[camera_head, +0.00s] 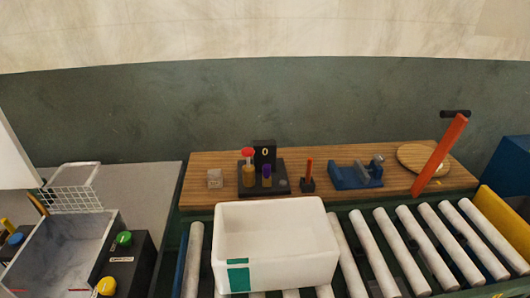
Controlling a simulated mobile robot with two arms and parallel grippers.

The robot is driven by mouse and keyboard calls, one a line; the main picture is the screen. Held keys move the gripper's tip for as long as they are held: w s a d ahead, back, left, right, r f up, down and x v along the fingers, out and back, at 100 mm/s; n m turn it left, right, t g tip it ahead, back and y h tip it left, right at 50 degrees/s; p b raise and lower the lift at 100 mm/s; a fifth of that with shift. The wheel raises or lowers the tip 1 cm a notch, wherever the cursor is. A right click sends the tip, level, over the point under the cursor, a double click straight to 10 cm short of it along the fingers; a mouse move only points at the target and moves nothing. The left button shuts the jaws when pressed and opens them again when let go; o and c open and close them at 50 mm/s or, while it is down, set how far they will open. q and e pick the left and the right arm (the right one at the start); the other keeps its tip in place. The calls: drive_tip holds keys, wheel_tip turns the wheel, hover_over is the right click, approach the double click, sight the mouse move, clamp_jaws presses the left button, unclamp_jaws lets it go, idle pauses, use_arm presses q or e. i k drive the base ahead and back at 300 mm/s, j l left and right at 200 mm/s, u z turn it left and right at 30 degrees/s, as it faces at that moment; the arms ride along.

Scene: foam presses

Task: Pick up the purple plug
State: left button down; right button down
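The purple plug (267,172) is small and stands upright in a dark block (283,185) on the wooden board at the back. Its top is purple and its lower part is brass-coloured. A similar plug with a red top (248,155) stands just to its left in the same block. A black upright piece marked 0 (264,154) is behind them. Neither of my grippers shows in this view.
A white box (277,270) sits on the roller conveyor (377,245) in front of the board. A blue vise (352,177) and an orange lever (439,155) stand right of the plugs. A grey bin (64,262) and button box (124,262) are left.

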sight(266, 167)
drive_tip(key=l, duration=0.7)
drive_tip(key=k+l+u, duration=0.15)
drive_tip(key=l, duration=0.55)
